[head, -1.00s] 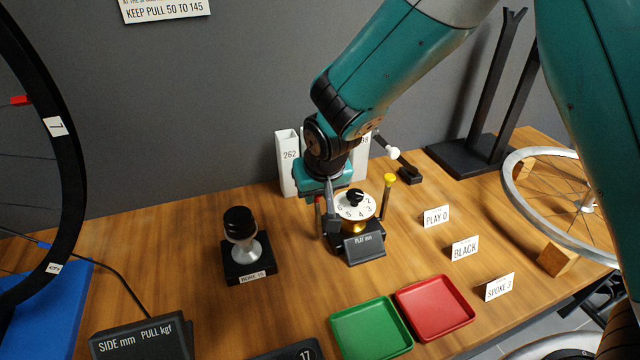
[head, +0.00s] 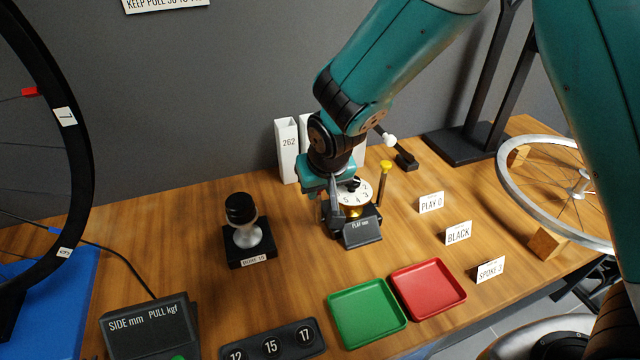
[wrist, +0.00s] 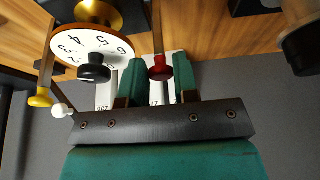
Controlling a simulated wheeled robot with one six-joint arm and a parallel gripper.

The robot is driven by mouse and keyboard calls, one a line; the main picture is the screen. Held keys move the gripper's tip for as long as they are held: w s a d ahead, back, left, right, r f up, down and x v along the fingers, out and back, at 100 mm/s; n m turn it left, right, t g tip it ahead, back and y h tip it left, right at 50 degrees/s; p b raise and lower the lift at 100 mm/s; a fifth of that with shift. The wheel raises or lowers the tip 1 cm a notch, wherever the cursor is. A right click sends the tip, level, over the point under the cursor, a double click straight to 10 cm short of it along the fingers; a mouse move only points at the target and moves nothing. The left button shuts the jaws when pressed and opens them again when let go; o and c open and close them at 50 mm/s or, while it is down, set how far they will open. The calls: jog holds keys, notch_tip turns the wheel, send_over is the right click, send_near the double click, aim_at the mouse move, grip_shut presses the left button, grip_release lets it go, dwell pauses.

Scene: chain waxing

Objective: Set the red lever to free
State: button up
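The red lever's knob (wrist: 160,68) hangs on a thin post in the wrist view, between the two green fingertips. My gripper (wrist: 159,80) is open around it, with very little gap on either side; contact cannot be told. In the head view my gripper (head: 332,200) is low at the left of the white numbered dial (head: 356,192) and hides the red lever. The dial, with its black knob (wrist: 94,68), stands on a black base (head: 362,232). A yellow-topped lever (head: 384,168) stands at its right.
A black-topped stand (head: 241,210) is left of the dial. Green (head: 345,340) and red (head: 455,303) trays lie in front. White boxes (head: 287,150) stand behind my gripper. Small cards (head: 431,202) and a spoked wheel (head: 510,190) are at the right.

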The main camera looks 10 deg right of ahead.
jog(key=o, duration=0.3)
jog(key=shift+s+f, duration=0.25)
jog(key=shift+f, duration=0.05)
jog(key=shift+o, duration=0.5)
jog(key=shift+w+r, duration=0.1)
jog(key=shift+r, duration=0.2)
jog(key=p+v, duration=0.4)
jog(key=v, duration=1.3)
jog(key=shift+d, duration=0.1)
